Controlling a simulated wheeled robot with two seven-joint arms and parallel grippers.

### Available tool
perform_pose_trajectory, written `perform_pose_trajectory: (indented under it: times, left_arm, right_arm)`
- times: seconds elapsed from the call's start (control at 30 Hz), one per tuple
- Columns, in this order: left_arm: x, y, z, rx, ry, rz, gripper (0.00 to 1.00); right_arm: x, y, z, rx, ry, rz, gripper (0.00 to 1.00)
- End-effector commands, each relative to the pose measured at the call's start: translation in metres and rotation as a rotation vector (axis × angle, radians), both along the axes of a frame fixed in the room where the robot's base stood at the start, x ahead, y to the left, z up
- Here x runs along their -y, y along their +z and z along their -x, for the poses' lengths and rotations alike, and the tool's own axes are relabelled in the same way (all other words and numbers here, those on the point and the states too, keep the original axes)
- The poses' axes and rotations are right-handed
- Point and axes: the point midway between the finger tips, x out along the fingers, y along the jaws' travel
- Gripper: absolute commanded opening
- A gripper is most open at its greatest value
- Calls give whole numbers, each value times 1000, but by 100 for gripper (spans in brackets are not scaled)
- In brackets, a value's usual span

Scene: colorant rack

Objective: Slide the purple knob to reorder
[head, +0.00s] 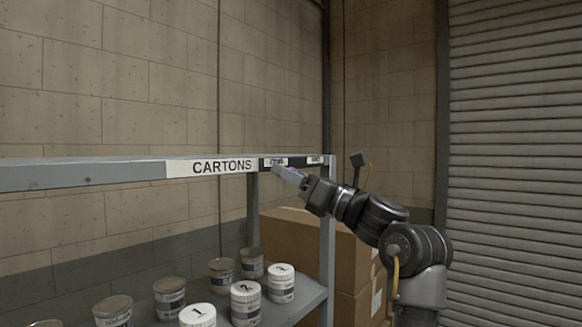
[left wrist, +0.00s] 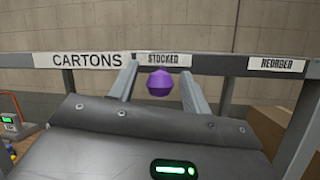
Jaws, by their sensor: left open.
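The purple knob (left wrist: 159,84) shows in the left wrist view, just below the STOCKED label (left wrist: 163,59) on the rack's top rail. The REORDER label (left wrist: 277,64) is farther right on the same rail. My left gripper (left wrist: 161,80) is open, with one finger on each side of the knob. I cannot tell whether either finger touches it. In the head view my left gripper (head: 287,174) is at the rail by the STOCKED label, and its fingers mostly hide the knob there. My right gripper is not in view.
The rail carries a CARTONS label (head: 222,167) at left. Several cans stand on the shelf below, such as a white-lidded one (head: 281,284). Cardboard boxes (head: 300,236) stand behind the rack's right post (head: 327,240). A roller shutter (head: 515,150) is at right.

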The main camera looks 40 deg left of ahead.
Motion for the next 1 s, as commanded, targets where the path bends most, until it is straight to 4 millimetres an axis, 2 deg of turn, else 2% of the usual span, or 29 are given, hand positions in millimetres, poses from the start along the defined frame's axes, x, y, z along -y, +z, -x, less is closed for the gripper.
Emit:
perform_pose_trajectory:
  times: [0.3, 0.67, 0.87, 1.0]
  left_arm:
    - [-3, 0, 0, -1, 0, 0, 48]
    - [-3, 0, 0, -1, 0, 0, 2]
    - [-4, 0, 0, -2, 2, 0, 0]
    - [-14, 0, -2, -2, 21, 1, 0]
  right_arm:
    - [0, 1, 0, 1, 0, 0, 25]
    - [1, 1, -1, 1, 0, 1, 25]
    - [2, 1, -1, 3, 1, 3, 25]
    - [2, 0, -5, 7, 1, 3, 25]
